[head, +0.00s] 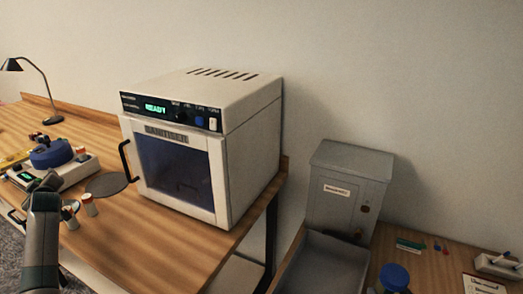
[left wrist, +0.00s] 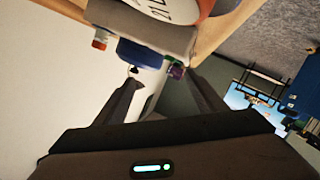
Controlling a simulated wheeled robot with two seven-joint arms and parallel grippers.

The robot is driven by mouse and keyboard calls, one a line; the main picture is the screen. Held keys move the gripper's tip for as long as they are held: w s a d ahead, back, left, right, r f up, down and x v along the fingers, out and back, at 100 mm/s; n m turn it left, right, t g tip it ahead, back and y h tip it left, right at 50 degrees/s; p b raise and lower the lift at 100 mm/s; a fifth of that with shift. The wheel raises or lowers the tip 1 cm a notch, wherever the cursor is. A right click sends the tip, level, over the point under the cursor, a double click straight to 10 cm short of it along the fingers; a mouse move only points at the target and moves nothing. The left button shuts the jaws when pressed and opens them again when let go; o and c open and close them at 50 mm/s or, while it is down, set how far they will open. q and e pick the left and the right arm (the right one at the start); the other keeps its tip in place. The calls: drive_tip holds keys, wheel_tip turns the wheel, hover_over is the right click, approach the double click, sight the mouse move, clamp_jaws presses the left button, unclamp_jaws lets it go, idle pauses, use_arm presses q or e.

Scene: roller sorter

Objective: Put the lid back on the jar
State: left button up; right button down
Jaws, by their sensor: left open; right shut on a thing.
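My left gripper (left wrist: 166,92) is open; its two dark fingers stand apart in the left wrist view, with nothing clearly gripped. Beyond them are a blue round part (left wrist: 140,54) and a white and orange labelled container (left wrist: 190,10). In the head view, my left arm rises at the left bench beside small orange-topped containers (head: 89,205). A round blue thing (head: 395,277) stands at the bottom right; I cannot tell whether it is the jar or its lid. My right gripper is not in view.
A white oven-like cabinet (head: 205,150) with a lit display fills the middle of the left bench (head: 160,237). A dark disc (head: 107,185) lies beside it. A grey dispenser (head: 347,185) with a tray stands to the right. A rack (head: 498,265) is at the far right.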

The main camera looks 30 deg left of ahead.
use_arm(q)
drive_tip(key=s+f+g+h, duration=0.2)
drive_tip(key=s+f, duration=1.3)
drive_tip(key=f, duration=0.1)
drive_tip(key=w+d+f+m+t+h, duration=0.15)
drive_tip(key=d+f+m, duration=0.25)
drive_tip(key=d+f, duration=0.75)
drive_tip(key=w+d+f+m+h, duration=0.35)
drive_tip(key=d+f, duration=0.55)
drive_tip(key=f, duration=0.6)
drive_tip(key=s+d+f+m+h, duration=0.15)
drive_tip(key=d+f+m, duration=0.25)
drive_tip(key=d+f, duration=0.7)
drive_tip(key=w+d+f+m+h, duration=0.15)
drive_tip(key=d+f+m, duration=0.35)
drive_tip(key=d, duration=1)
drive_tip(key=s+d+f+m+h, duration=0.2)
drive_tip(key=d+f, duration=0.1)
drive_tip(key=d, duration=0.8)
drive_tip(key=s+d+f+m+h, duration=0.2)
drive_tip(key=s+d+f, duration=0.1)
drive_tip(key=d, duration=0.8)
drive_tip(key=s+d+f+m+h, duration=0.1)
drive_tip(key=s+d+f+m, duration=0.1)
drive_tip(key=d, duration=0.9)
drive_tip(key=shift+s+d+f+m+h, duration=0.25)
drive_tip(key=shift+f+m+h, duration=0.2)
drive_tip(key=shift+f, duration=0.3)
